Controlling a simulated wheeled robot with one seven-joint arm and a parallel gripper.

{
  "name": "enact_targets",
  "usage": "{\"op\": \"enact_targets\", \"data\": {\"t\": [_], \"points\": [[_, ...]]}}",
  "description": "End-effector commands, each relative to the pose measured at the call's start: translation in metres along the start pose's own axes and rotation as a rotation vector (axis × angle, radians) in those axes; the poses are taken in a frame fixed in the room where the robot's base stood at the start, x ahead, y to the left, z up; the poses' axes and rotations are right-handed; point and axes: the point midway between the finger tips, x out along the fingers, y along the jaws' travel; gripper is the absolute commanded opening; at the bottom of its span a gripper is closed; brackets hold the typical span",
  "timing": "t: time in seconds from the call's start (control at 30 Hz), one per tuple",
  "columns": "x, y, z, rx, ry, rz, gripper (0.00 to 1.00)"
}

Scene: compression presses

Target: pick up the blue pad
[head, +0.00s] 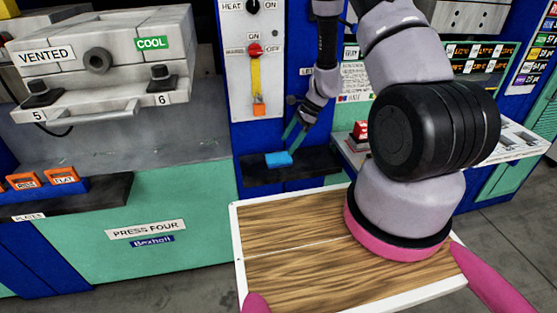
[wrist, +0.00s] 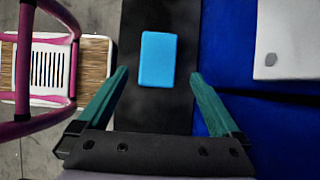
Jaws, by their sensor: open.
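The blue pad (head: 278,159) lies flat on a dark shelf (head: 310,163) in front of the blue cabinet in the head view. In the wrist view the blue pad (wrist: 157,59) is a bright rectangle lying beyond the fingertips, roughly between their lines. My gripper (head: 296,134) is just above and beside the pad in the head view. Its two teal fingers are spread wide in the wrist view (wrist: 158,74), with nothing between them. The pad is fully visible there and the fingers appear apart from it.
A press labelled PRESS FOUR (head: 145,228) stands at the left, with orange-labelled blocks (head: 42,179) on its ledge. A white-topped counter (head: 520,135) is at the right. The shelf around the pad is bare.

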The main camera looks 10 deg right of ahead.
Motion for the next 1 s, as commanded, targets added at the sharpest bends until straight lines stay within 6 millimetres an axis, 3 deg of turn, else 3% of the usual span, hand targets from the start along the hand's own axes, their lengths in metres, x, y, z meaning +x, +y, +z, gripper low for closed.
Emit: {"op": "enact_targets", "data": {"t": [0.23, 0.5, 0.8, 0.87, 1.0], "points": [[0.021, 0.001, 0.000, 0.000, 0.000, 0.000, 1.00], [0.059, 0.003, 0.000, 0.000, 0.000, 0.001, 1.00], [0.065, 0.002, 0.000, -0.001, 0.000, -0.001, 1.00], [0.065, 0.002, 0.000, -0.001, 0.000, -0.001, 0.81], [0.064, 0.002, 0.000, -0.001, 0.000, -0.001, 0.27]]}}
